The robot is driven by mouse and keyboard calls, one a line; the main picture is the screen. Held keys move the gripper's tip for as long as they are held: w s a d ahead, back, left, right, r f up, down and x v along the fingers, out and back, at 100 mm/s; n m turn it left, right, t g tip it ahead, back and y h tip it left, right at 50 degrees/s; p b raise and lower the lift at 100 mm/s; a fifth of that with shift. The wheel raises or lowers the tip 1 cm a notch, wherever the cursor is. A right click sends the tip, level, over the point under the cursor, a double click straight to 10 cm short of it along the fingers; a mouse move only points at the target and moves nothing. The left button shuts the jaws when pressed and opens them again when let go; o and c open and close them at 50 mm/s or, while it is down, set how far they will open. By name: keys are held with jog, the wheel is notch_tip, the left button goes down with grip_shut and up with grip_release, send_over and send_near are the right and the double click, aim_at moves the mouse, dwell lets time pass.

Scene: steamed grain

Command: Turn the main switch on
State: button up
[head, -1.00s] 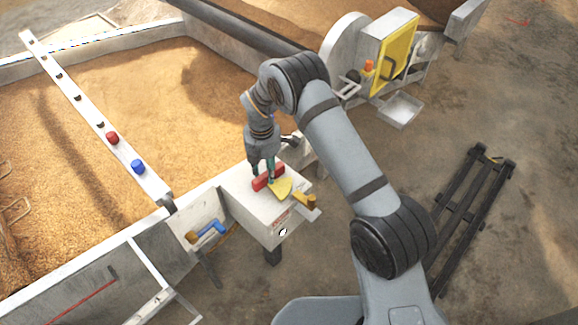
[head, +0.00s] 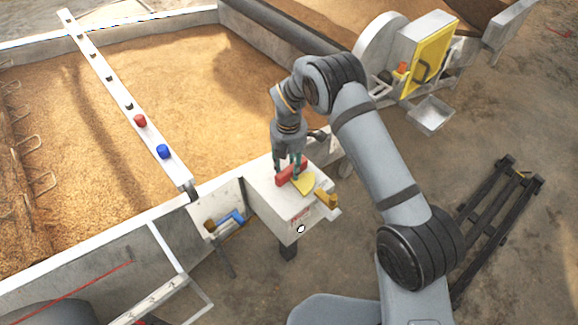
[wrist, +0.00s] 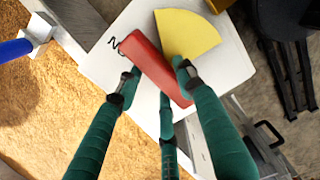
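The main switch is a red bar handle (head: 290,174) on top of a white box (head: 262,186), with a yellow wedge-shaped plate (head: 303,184) beside it. In the wrist view the red handle (wrist: 150,62) lies diagonally, and the yellow wedge (wrist: 187,33) fans out on its right. My gripper (head: 288,171) points down over the handle. In the wrist view its green fingers (wrist: 157,80) are spread, one left of the handle, one on the wedge side and one near its lower end. Firm contact cannot be told. Dark lettering shows partly left of the handle.
A blue handle (head: 231,217) sits on a lower panel left of the box. An orange-yellow handle (head: 326,199) sticks out at its right. A white rail (head: 112,83) with red and blue knobs crosses the grain bed (head: 200,80). A black rack (head: 487,220) lies on the right.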

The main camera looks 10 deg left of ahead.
jog(key=shift+o, duration=1)
notch_tip(320, 180, up, 12)
notch_tip(320, 180, down, 12)
jog(key=shift+r, duration=0.1)
dwell(0.5)
